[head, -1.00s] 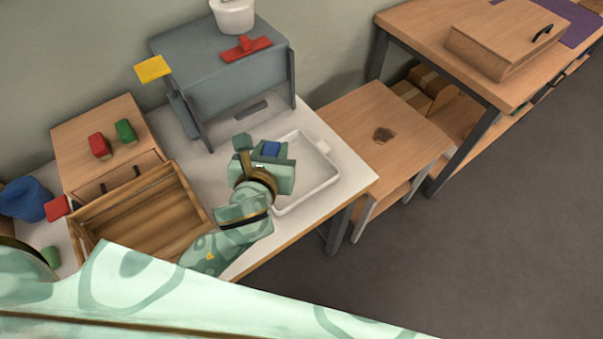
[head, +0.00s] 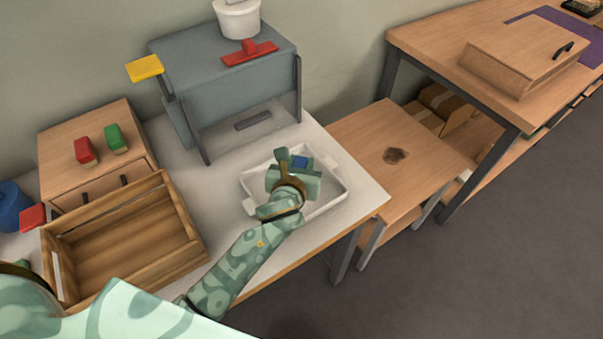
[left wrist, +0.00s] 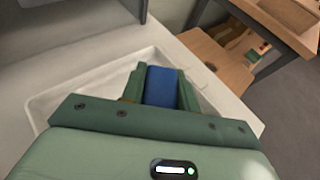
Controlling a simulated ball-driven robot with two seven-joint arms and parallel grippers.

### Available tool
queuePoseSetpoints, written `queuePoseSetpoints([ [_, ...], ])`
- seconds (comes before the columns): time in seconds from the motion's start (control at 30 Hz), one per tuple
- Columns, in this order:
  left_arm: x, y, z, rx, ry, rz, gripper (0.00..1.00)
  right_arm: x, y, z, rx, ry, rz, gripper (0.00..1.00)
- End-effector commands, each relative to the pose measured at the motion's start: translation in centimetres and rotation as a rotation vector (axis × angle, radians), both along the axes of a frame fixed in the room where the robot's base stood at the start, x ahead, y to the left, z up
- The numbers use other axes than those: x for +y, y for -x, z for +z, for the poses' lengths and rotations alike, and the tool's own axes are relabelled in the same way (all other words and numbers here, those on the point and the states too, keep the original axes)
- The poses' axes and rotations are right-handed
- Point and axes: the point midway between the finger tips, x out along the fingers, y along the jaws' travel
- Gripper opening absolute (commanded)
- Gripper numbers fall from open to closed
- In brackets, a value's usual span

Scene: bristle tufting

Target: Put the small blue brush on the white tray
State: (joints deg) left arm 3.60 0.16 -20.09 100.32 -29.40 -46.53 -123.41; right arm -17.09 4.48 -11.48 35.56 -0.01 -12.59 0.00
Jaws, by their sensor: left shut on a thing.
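The small blue brush (head: 299,161) is held between the fingers of my left gripper (head: 298,164), and it also shows in the left wrist view (left wrist: 161,87). My left gripper is shut on it, over the white tray (head: 331,201). The tray lies on the white-topped table and also shows in the left wrist view (left wrist: 75,84). The brush's lower side is hidden, so I cannot tell whether it touches the tray floor. My right gripper is not in view.
A grey machine (head: 225,75) with a red-handled tool (head: 250,53) and a white bucket (head: 237,18) stands behind the tray. A wooden crate (head: 190,258) is at left, by a drawer box (head: 60,150) with a red and a green brush. A wooden stool (head: 400,185) stands right of the table.

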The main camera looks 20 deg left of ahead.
Motion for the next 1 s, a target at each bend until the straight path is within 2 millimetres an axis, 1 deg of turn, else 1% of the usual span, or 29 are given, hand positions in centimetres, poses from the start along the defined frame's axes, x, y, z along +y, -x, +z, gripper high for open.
queuePoseSetpoints([
  [0.03, 0.1, -0.5, -0.9, 0.002, 0.001, 0.000, 0.08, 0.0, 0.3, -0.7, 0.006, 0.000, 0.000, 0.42],
  [0.1, 0.0, -0.3, -2.6, 0.007, 0.002, 0.000, 0.08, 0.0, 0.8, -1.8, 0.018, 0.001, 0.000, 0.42],
  [0.2, 0.0, -0.3, -4.0, 0.007, 0.002, 0.000, 0.08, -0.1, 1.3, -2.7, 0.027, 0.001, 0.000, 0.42],
  [0.4, 0.0, -0.3, -3.5, 0.001, 0.001, -0.001, 0.08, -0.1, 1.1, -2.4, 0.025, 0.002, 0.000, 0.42],
  [0.57, 0.0, -0.3, -3.8, 0.001, -0.001, -0.002, 0.08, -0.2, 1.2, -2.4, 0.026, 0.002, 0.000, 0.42],
  [0.6, 0.0, -0.3, -3.8, 0.001, -0.001, -0.002, 0.36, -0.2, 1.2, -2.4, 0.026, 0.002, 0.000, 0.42],
  [0.67, 0.0, -0.3, -3.8, 0.001, 0.000, -0.001, 0.52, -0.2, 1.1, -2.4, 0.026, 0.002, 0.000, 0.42],
  [0.93, 0.0, -0.3, -3.7, 0.001, 0.001, -0.001, 0.52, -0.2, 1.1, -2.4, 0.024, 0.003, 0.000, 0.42],
  [1.0, 0.0, -0.3, -3.4, 0.001, 0.001, -0.001, 0.52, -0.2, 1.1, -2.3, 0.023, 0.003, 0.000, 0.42],
])
